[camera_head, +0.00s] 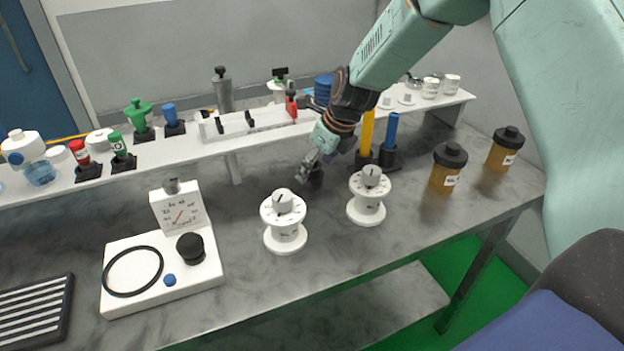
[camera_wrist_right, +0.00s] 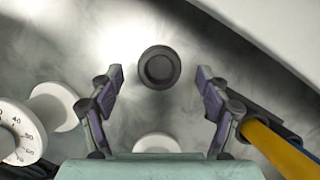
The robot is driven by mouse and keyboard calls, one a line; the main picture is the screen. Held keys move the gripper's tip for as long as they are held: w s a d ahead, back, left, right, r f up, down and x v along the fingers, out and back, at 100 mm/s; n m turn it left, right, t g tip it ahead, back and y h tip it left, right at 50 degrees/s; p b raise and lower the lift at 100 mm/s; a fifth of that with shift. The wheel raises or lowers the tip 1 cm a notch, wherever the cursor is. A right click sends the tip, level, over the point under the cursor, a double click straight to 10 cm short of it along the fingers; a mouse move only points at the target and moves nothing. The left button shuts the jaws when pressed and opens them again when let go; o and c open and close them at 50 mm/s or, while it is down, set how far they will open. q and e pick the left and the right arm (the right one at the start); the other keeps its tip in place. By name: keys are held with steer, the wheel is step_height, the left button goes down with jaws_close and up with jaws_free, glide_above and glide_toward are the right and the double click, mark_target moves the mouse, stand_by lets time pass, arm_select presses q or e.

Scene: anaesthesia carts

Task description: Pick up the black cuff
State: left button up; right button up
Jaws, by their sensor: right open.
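The black cuff (camera_wrist_right: 159,67) is a short, round, dark piece with a recessed centre, standing on the grey marbled tabletop (camera_head: 240,200). In the right wrist view it lies just past and between the spread fingertips, not gripped. In the head view the cuff (camera_head: 316,178) shows as a small dark cylinder, partly hidden by my fingers. My right gripper (camera_head: 311,166) is open above and beside it, pointing down; it also shows in the right wrist view (camera_wrist_right: 160,88). My left gripper is not in view.
Two white dial spools (camera_head: 285,236) (camera_head: 367,208) stand in front of the cuff. A yellow cylinder (camera_head: 366,130) and a blue cylinder (camera_head: 390,132) stand close on its right. A white raised shelf (camera_head: 190,150) runs behind. Brown jars (camera_head: 446,170) stand at right.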

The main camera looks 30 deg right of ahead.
steer(key=shift+b+x, duration=0.35)
steer(key=shift+x, duration=0.75)
steer(key=shift+w+a+f, duration=0.15)
steer(key=shift+a+f, duration=0.1)
steer(key=shift+d, duration=0.3)
steer(key=c, duration=0.3)
steer(key=shift+a, duration=0.25)
steer(key=c, duration=0.6)
steer(key=shift+d, duration=0.15)
steer(key=c, duration=0.4)
